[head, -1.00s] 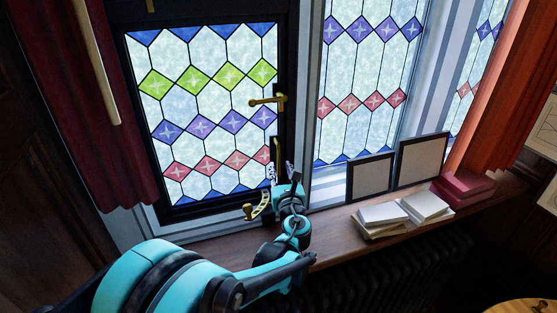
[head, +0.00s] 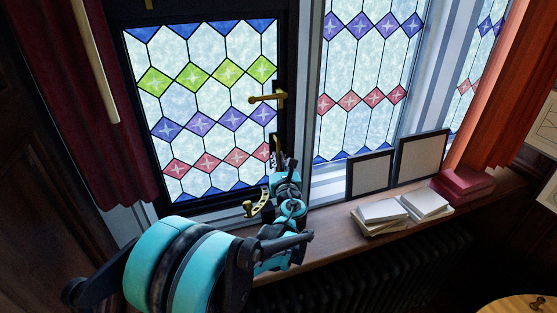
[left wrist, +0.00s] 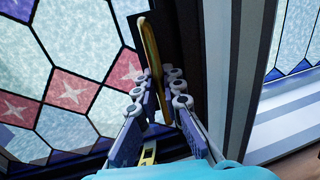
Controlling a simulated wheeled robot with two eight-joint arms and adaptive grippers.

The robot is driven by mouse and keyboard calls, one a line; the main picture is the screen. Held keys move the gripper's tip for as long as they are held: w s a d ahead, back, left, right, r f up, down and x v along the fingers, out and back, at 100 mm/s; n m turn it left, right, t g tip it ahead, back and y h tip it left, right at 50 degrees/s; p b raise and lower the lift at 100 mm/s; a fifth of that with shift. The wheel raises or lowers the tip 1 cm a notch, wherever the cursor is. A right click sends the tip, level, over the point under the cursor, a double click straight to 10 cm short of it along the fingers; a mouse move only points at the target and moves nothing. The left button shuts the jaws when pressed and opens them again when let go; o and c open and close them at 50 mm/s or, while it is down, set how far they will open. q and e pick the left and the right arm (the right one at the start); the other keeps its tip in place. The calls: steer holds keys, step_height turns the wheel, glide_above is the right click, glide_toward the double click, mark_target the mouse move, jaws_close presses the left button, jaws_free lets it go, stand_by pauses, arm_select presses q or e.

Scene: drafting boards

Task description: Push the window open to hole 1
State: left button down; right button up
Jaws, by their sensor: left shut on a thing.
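The stained-glass window (head: 200,97) in its black frame looks shut or nearly so. It has a brass handle (head: 266,98) on its right side. My left gripper (head: 279,152) is at the lower right of this frame, below the handle. In the left wrist view the gripper (left wrist: 166,105) is shut on an upright brass bar (left wrist: 150,50) against the dark frame. I cannot tell which fitting the bar belongs to. A curved brass piece with holes (head: 258,204) shows beside the gripper, low near the sill. My right gripper is out of view.
The wooden sill (head: 325,243) runs below the windows. White books (head: 380,213), red books (head: 464,187) and two framed panels (head: 370,176) stand on it to the right. A dark red curtain (head: 112,150) hangs at the left, an orange one at the right.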

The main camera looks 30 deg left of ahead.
mark_target(273, 148)
arm_select(q)
steer(key=w+a+n+g+y+b, duration=0.1)
steer(key=w+a, duration=0.1)
steer(key=w+a+g+y+b, duration=0.1)
steer(key=w+a, duration=0.1)
steer(key=shift+w+a+n, duration=0.3)
steer(key=shift+a+n, duration=0.1)
steer(key=c, duration=1.6)
jaws_free()
steer(key=shift+s+d, duration=0.1)
